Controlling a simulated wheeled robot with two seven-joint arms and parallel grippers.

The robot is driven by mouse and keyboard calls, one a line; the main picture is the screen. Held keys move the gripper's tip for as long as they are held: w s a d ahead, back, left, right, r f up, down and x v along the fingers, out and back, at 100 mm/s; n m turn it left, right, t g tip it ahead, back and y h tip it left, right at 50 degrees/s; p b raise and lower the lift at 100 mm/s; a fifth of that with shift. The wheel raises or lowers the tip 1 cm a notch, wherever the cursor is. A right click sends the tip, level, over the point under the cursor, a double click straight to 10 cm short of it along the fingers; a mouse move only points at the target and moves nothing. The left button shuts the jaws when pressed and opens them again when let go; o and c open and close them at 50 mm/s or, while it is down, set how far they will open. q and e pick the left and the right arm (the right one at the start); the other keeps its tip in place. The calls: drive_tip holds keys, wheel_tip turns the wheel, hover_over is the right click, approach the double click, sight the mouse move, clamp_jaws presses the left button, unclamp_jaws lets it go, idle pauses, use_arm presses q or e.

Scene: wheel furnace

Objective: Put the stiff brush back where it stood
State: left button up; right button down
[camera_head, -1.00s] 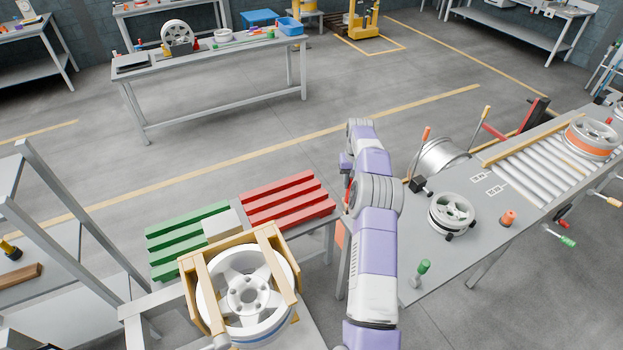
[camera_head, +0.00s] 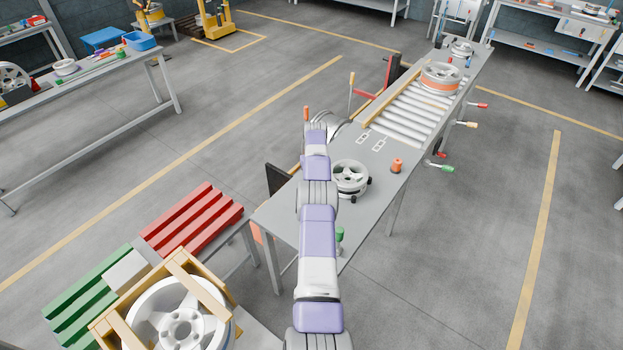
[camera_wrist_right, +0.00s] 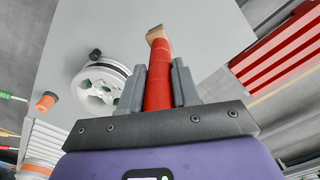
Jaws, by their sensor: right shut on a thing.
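My right gripper (camera_wrist_right: 158,90) is shut on a red handle (camera_wrist_right: 157,75) with a tan, wood-like end (camera_wrist_right: 156,34). I take this to be the stiff brush; its bristles cannot be made out. In the right wrist view it is over the grey table top (camera_wrist_right: 110,30), with a white wheel (camera_wrist_right: 100,88) to its left. Whether it touches the table I cannot tell. In the head view my right arm runs up the middle and hides the gripper and the brush. My left gripper is not in view.
The grey workbench (camera_head: 290,215) holds a white wheel (camera_head: 350,178), an orange cylinder (camera_head: 397,166), a green item (camera_head: 339,235) and a roller track (camera_head: 415,105). Red slats (camera_head: 190,220), green slats (camera_head: 85,300) and a wood-framed wheel (camera_head: 180,325) are at lower left.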

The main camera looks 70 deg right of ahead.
drive_tip(key=shift+f, duration=3.9)
drive_tip(key=shift+a, duration=0.1)
drive_tip(key=shift+c, duration=0.9)
unclamp_jaws()
